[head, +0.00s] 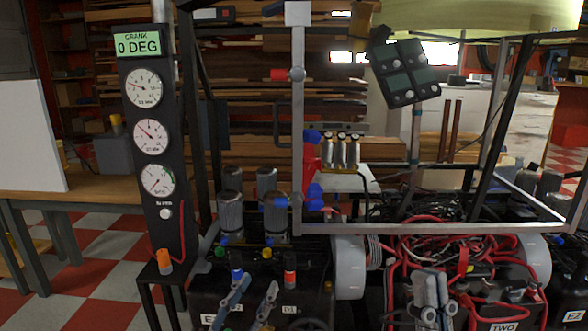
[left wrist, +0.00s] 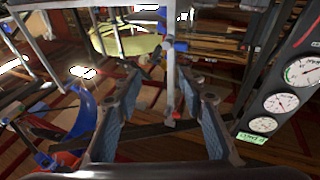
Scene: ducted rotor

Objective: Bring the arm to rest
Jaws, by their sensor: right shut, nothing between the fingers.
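My left gripper (head: 254,289) is at the bottom of the head view, in front of the dark block with coloured caps. Its two fingers are spread apart. In the left wrist view the left gripper (left wrist: 160,82) is open, with blue-grey pads and nothing held between them. A grey post shows beyond the gap. My right gripper (head: 433,285) is at the bottom right of centre in the head view, in front of the cabled battery boxes. Its fingers are together and hold nothing. Most of both arms is out of view.
A gauge panel (head: 150,190) reading "CRANK 0 DEG" stands left; it also shows in the left wrist view (left wrist: 275,100). A metal frame (head: 298,120) spans the rig. An orange-capped piece (head: 164,261) sits on a small stand. Red cables (head: 470,250) crowd the right. Open checkered floor lies left.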

